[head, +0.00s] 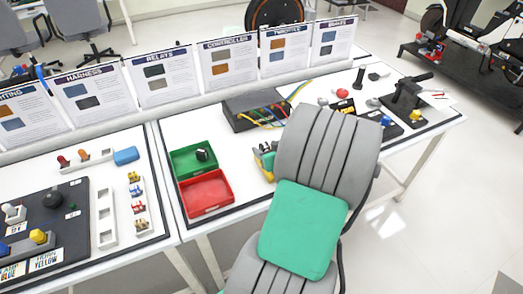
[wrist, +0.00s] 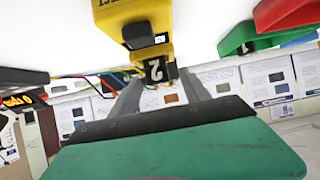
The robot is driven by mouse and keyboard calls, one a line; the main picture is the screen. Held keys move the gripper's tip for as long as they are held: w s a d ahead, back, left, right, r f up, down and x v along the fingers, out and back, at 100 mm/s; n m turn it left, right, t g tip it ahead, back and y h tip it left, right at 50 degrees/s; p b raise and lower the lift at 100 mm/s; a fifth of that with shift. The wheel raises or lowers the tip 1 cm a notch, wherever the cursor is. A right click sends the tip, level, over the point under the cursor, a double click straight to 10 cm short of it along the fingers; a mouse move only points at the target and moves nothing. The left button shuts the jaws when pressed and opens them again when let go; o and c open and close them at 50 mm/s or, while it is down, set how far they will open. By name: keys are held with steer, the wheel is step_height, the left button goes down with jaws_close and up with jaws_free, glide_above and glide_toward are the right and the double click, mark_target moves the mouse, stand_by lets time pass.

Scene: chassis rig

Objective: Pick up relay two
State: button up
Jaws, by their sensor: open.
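In the wrist view, which is upside down, a yellow relay (wrist: 166,68) with a black face marked 2 shows just ahead of my gripper (wrist: 160,77). My gripper's two grey fingers are apart, one on each side of the relay's near end; I cannot tell whether they touch it. Another yellow body with a dark label (wrist: 130,14) adjoins the relay. In the head view, a yellow and grey item (head: 264,161) sits on the table right of the red tray, partly hidden. My fingers are not visible there; a large grey and green foreground shape covers that area.
A green tray (head: 176,165) with a black knob inside and a red tray (head: 187,206) stand left of the yellow item. A dark box with coloured wires (head: 233,118) stands behind it. A row of posters (head: 168,77) lines the back. Black fixtures (head: 408,96) stand at right.

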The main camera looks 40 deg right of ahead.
mark_target(261, 145)
steer(key=x, duration=0.5)
steer(key=shift+w+d, duration=0.1)
steer(key=shift+c, duration=0.5)
jaws_close()
